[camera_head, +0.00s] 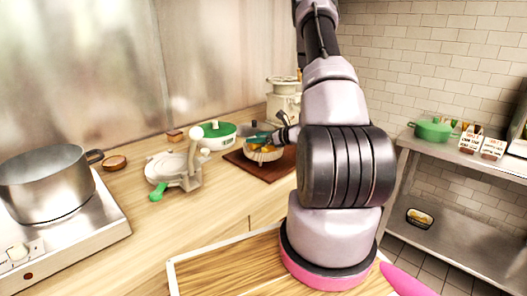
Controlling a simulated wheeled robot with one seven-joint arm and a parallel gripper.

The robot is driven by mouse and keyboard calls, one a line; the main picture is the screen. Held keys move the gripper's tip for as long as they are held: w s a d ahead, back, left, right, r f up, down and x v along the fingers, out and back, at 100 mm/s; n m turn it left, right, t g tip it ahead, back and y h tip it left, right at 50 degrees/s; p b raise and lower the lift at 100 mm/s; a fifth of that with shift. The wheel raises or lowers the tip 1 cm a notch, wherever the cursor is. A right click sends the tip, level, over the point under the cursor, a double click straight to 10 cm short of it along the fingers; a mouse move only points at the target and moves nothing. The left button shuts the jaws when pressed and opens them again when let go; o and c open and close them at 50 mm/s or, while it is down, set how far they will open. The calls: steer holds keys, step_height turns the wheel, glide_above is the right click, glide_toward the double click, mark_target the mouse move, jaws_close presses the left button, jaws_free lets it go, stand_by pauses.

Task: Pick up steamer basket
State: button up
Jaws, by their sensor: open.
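My gripper (254,139) is small in the view, beyond the counter's middle, with my arm reaching away from me. Its teal fingers are open, at the top of a pale round basket-like vessel (263,157) with orange contents. This vessel looks most like the steamer basket, but I cannot be sure. It stands on a dark brown board (240,159). Whether the fingers touch its rim, I cannot tell. My gripper and wrist hide part of its top, and my arm hides the area to the right.
A steel pot (45,185) stands on a burner at left. A white hand-cranked device (172,170), a small wooden bowl (114,162), a green-lidded pot (214,133) and a cream pot (283,100) stand around. A steel shelf (455,155) is at right.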

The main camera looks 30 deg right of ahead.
jaws_close()
steer(key=shift+r, duration=0.1)
